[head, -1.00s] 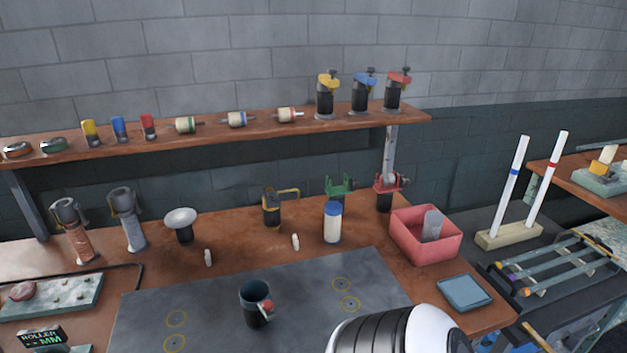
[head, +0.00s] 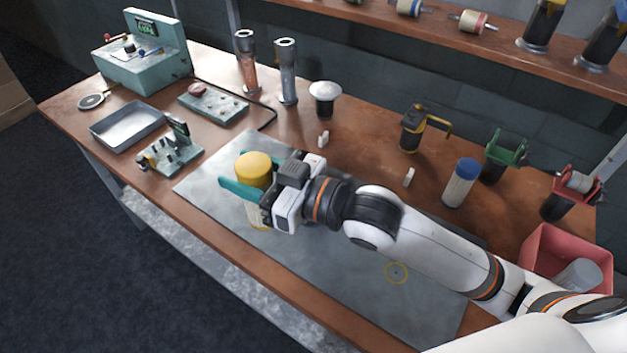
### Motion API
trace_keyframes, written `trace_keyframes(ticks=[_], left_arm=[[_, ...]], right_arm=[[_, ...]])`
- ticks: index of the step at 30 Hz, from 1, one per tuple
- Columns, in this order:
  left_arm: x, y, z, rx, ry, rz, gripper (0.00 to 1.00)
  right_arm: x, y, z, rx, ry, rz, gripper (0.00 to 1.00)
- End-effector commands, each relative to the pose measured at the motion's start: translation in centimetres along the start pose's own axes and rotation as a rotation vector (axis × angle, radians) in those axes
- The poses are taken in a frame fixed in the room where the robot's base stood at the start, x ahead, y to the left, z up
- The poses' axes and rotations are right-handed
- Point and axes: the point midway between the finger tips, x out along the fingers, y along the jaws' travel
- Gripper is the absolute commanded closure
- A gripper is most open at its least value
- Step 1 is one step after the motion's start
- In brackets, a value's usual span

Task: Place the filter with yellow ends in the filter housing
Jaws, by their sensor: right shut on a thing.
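My right gripper (head: 250,188) reaches in from the right and is shut on the filter with yellow ends (head: 254,168). The filter is upright above the left part of the grey mat. Its yellow top shows above the teal fingers, and its pale lower part is partly hidden by them. I cannot tell whether its bottom touches the mat. I cannot pick out the filter housing with certainty. Yellow-and-black (head: 412,130), green-and-black (head: 503,155) and red-and-black (head: 568,192) holders stand along the back of the table. My left gripper is not in view.
The grey mat (head: 330,290) has bare room in front of my arm. A blue-topped filter (head: 460,183) stands behind my arm. Two tall cylinders (head: 286,72) and a white-topped funnel (head: 324,98) stand at the back. A pink bin (head: 545,245) is at right, a grey tray (head: 128,124) at left.

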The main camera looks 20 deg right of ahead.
Motion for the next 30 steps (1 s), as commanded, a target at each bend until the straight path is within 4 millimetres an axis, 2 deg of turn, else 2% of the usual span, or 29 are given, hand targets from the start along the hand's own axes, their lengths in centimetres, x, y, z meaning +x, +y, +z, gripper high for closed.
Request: trace_keyframes(ticks=[5,12,15,18,20,23,30], left_arm=[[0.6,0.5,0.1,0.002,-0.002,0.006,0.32],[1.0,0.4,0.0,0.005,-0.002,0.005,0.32],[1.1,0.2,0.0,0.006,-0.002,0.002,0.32],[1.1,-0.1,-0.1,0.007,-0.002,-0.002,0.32],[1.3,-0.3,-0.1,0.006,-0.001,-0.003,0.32],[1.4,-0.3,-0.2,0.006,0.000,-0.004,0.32],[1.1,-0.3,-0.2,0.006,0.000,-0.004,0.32]], right_arm=[[0.9,-2.7,0.1,-0.017,0.003,0.130,0.77],[-1.1,-11.0,1.6,-0.008,-0.005,0.094,0.77],[-1.9,-12.9,2.3,-0.004,-0.007,0.067,0.77],[-2.2,-13.7,2.1,0.002,-0.006,0.055,0.77],[-2.3,-13.8,1.3,0.004,-0.005,0.053,0.77],[-2.3,-13.8,-1.0,0.008,-0.003,0.053,0.77],[-2.2,-13.8,-7.3,0.006,-0.004,0.053,0.77]])
